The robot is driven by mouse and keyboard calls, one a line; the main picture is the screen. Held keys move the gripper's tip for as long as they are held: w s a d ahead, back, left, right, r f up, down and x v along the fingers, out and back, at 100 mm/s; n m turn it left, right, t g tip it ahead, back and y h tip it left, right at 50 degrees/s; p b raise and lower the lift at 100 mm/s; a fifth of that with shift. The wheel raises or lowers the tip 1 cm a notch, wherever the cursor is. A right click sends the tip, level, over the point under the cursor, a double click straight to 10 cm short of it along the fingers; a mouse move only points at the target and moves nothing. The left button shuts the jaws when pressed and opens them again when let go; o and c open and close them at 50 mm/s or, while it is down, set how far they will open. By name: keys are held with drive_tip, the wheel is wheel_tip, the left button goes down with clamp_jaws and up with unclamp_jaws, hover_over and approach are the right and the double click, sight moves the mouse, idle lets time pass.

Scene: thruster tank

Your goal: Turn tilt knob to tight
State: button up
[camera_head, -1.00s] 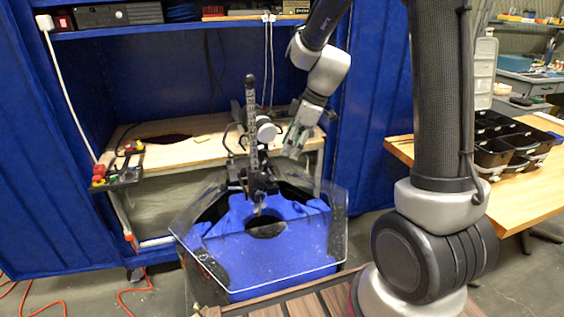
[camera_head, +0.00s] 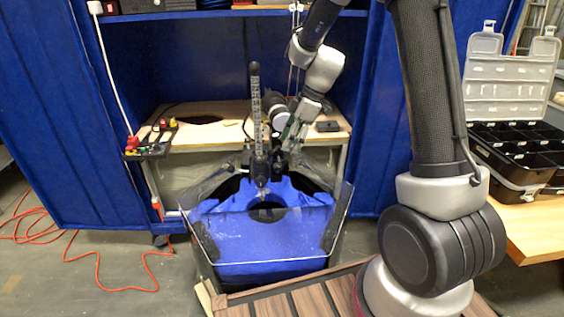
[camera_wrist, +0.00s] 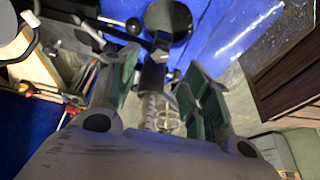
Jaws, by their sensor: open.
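A clear-walled tank (camera_head: 343,222) with a blue lining stands in front of the bench. A motor with an upright marked shaft (camera_head: 255,110) is mounted at its back edge on a black bracket (camera_head: 262,160). My gripper (camera_head: 291,131) is just right of the shaft, above the bracket. In the wrist view my gripper (camera_wrist: 162,68) has its green-padded fingers apart, with the marked shaft (camera_wrist: 152,108) showing between them. Small black knobs or levers (camera_wrist: 135,26) show beyond the fingertips. I cannot tell which is the tilt knob, nor its setting.
A wooden bench (camera_head: 220,137) stands behind the tank, with a black tray of small items (camera_head: 152,148) at its left. An open compartment case (camera_head: 510,150) sits on a table at the right. An orange cable (camera_head: 95,262) lies on the floor.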

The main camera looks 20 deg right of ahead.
sight(279, 165)
drive_tip(key=shift+n, duration=0.4)
drive_tip(key=x, duration=0.7)
drive_tip(key=shift+a+f, duration=0.25)
drive_tip(key=shift+c, duration=0.2)
drive_tip(key=c, duration=1)
